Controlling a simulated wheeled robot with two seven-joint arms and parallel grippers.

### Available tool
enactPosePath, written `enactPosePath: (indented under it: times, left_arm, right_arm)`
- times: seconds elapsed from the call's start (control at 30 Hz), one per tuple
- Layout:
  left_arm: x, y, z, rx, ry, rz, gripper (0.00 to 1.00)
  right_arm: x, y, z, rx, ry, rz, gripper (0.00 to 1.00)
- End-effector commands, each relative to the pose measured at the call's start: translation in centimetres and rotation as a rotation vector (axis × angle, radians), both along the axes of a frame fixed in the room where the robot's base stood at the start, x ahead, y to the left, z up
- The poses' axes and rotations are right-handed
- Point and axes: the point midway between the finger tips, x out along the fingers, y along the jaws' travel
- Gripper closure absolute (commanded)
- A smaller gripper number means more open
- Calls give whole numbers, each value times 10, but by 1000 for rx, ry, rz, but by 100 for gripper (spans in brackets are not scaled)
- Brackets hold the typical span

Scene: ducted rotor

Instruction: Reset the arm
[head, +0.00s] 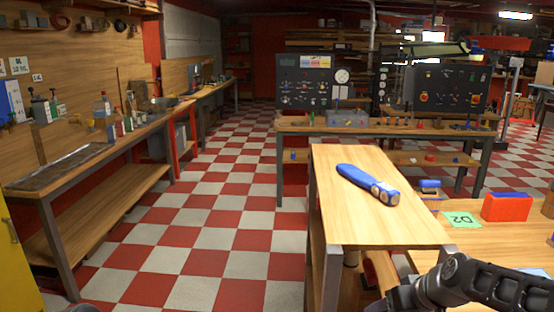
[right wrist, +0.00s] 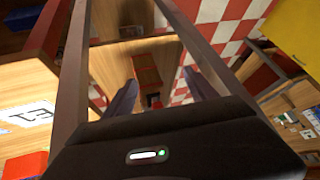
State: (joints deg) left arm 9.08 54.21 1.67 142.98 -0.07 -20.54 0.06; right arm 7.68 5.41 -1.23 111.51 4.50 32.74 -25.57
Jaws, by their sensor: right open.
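My right arm (head: 470,282) comes in at the bottom right of the head view, low beside the near wooden table (head: 350,215). Its gripper end is cut off or hard to make out there. In the right wrist view my right gripper (right wrist: 160,88) shows two dark fingers spread apart with nothing between them. Beyond the fingers are grey table legs, wooden surfaces and the checkered floor. My left arm and gripper are not in the head view.
A blue tool with a grey end (head: 367,184) lies on the near table. A green D2 card (head: 461,220) and a red and blue block (head: 507,207) are on the surface at right. A long workbench (head: 100,155) stands left. The checkered floor (head: 200,230) between is clear.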

Motion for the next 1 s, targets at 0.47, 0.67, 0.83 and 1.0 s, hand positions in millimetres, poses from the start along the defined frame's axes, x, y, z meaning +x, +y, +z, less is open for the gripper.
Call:
enactPosePath:
  times: [0.47,0.67,0.83,1.0]
  left_arm:
    - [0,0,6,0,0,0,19]
    - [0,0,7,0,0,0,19]
    - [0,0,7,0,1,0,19]
    - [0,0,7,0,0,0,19]
  right_arm:
    - [-178,142,-308,123,432,-128,34]
    - [-261,174,-344,158,536,-169,34]
    - [-280,180,-350,167,558,-182,34]
    - [-279,180,-350,167,556,-182,34]
